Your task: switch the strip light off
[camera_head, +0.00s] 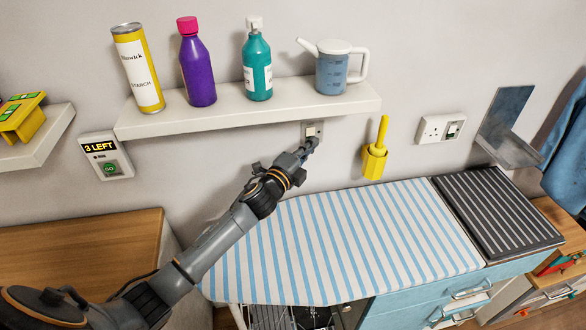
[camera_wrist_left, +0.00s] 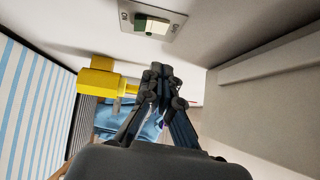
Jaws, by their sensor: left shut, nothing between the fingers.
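A small wall switch (camera_head: 313,130) sits on the wall just under the shelf, partly hidden by my left gripper. I cannot make out the strip light. My right gripper is out of view.
The wall shelf (camera_head: 215,120) above holds a starch can (camera_head: 140,75), two bottles and a jug (camera_head: 335,68). A yellow holder (camera_head: 374,163) hangs right of the switch, near a socket (camera_head: 438,128). The striped ironing board (camera_head: 350,240) lies below.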

